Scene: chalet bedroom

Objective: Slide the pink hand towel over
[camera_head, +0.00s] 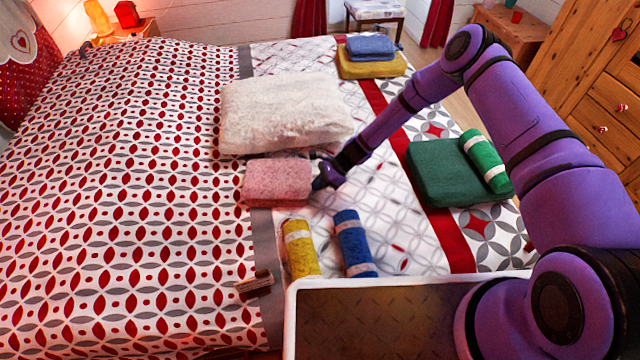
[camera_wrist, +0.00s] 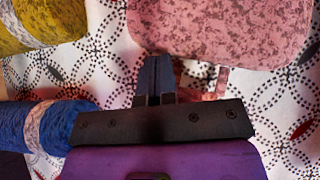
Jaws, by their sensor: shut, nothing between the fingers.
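The pink hand towel (camera_head: 278,182) lies folded on the bed, just in front of a white fluffy pillow. My gripper (camera_head: 322,176) is low over the bed at the towel's right side, with nothing in its fingers. In the wrist view the shut fingers (camera_wrist: 154,66) point at the near edge of the pink towel (camera_wrist: 222,30). The fingertips are at or very close to that edge; I cannot tell if they touch it.
The white pillow (camera_head: 285,112) lies behind the towel. A yellow roll (camera_head: 299,250) and a blue roll (camera_head: 354,245) lie in front. A dark green folded towel (camera_head: 440,175) and a green roll (camera_head: 486,160) lie to the right. Patterned bedspread left of the pink towel is clear.

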